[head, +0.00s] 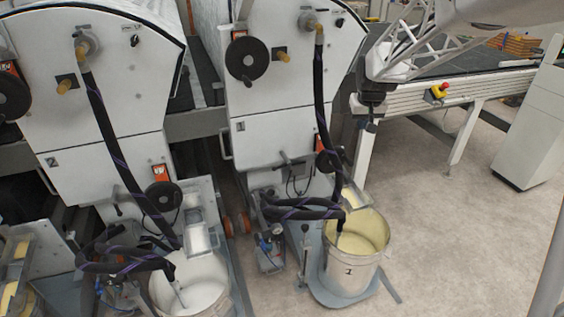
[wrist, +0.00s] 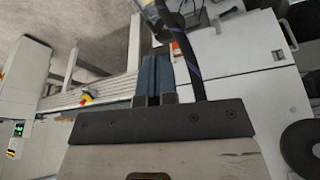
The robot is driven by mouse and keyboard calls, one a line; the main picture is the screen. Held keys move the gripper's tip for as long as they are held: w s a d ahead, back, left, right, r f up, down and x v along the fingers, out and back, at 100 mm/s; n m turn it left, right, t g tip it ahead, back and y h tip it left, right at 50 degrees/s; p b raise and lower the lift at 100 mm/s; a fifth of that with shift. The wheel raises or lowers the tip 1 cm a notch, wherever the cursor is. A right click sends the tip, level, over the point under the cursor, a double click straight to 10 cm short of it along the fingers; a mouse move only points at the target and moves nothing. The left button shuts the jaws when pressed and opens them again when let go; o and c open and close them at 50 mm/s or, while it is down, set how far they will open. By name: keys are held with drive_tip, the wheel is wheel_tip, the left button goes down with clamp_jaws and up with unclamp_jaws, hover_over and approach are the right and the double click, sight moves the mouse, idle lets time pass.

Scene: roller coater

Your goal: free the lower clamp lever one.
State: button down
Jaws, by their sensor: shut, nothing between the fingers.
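The coater marked 1 (head: 275,100) stands left of my gripper in the head view. On its lower front is a dark bar-like handle (head: 291,161), left of a small black handwheel (head: 327,163). I cannot tell for sure whether this handle is the lower clamp lever one; hoses and shadow partly hide that area. My gripper (head: 371,126) hangs to the right of the coater, above floor level and apart from the handle. In the wrist view my gripper (wrist: 153,75) has its two dark fingers close together with nothing held between them.
A black hose (head: 318,90) runs down the coater's right side to an open bucket marked 1 (head: 350,272). A conveyor table (head: 450,92) stands behind my gripper. Coater 2 (head: 100,80) and another bucket (head: 190,285) are at left.

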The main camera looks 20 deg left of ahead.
drive_tip(key=w+a+f+n, duration=0.1)
drive_tip(key=w+a+f, duration=0.3)
drive_tip(key=a+f, duration=0.4)
drive_tip(key=w+a+f+n+y, duration=0.1)
drive_tip(key=w+a+f, duration=0.3)
drive_tip(key=a+f, duration=0.4)
drive_tip(key=w+a+f+n, duration=0.1)
drive_tip(key=w+a+f, duration=0.3)
drive_tip(key=a+f, duration=0.5)
drive_tip(key=a, duration=0.9)
drive_tip(key=shift+a+n, duration=0.15)
drive_tip(key=shift+n, duration=0.15)
drive_tip(key=shift+w+f, duration=0.1)
drive_tip(key=shift+f, duration=0.1)
drive_tip(key=x, duration=1.3)
drive_tip(key=shift+f, duration=0.35)
